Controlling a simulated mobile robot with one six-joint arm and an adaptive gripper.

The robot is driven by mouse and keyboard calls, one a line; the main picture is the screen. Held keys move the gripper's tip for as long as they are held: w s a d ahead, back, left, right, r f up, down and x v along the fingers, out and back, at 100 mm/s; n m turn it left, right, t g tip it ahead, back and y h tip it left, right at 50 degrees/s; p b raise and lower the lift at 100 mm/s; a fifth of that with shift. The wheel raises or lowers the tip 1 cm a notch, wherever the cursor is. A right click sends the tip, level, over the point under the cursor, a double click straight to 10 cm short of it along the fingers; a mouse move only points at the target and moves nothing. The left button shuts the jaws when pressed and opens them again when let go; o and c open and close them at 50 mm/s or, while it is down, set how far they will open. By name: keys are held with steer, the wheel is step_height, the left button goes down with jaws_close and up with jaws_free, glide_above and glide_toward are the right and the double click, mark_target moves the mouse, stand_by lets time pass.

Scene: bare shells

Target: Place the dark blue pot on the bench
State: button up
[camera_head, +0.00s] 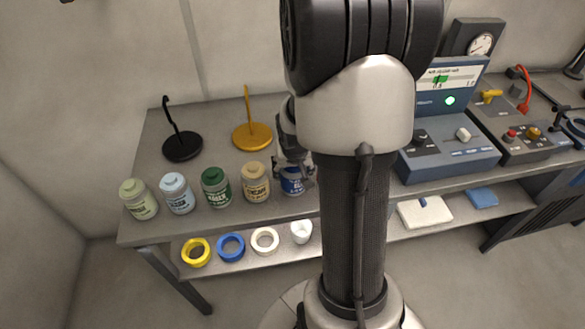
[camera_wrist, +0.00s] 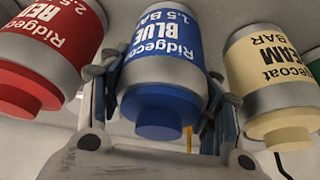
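The dark blue pot (camera_head: 292,183) is at the right end of the visible row of pots along the bench's front edge. In the wrist view the same pot (camera_wrist: 163,85) has a blue label, a grey band and a blue lid. My gripper (camera_head: 293,165) is around it, with one finger on each side against its walls and no clear gap. I cannot tell whether the pot touches the bench (camera_head: 220,134) or is slightly raised. My arm hides part of the bench in the head view.
A cream pot (camera_head: 256,184) and a red pot (camera_wrist: 48,55) flank it closely. Dark green (camera_head: 216,188), light blue (camera_head: 176,194) and pale green (camera_head: 138,200) pots continue left. Black (camera_head: 183,147) and yellow (camera_head: 252,137) hook stands are behind. Coloured rings (camera_head: 231,247) lie on the lower shelf.

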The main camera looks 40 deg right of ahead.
steer(key=o, duration=0.4)
steer(key=p+v, duration=0.5)
steer(key=v, duration=0.6)
steer(key=shift+w+d+r, duration=0.1)
steer(key=shift+d+r, duration=0.05)
steer(key=shift+a+r, duration=0.25)
steer(key=shift+r, duration=0.35)
steer(key=s+a+r+n+y, duration=0.1)
steer(key=s+a+r+n, duration=0.1)
steer(key=s+a+r, duration=0.2)
steer(key=s+a+r+n+y, duration=0.1)
steer(key=s+a+r, duration=0.3)
steer(key=a, duration=0.6)
steer(key=s+a+r+n, duration=0.4)
steer(key=s+a+r, duration=0.1)
steer(key=a, duration=0.2)
steer(key=shift+a+r+t+y, duration=0.1)
steer(key=shift+a+t+y, duration=0.3)
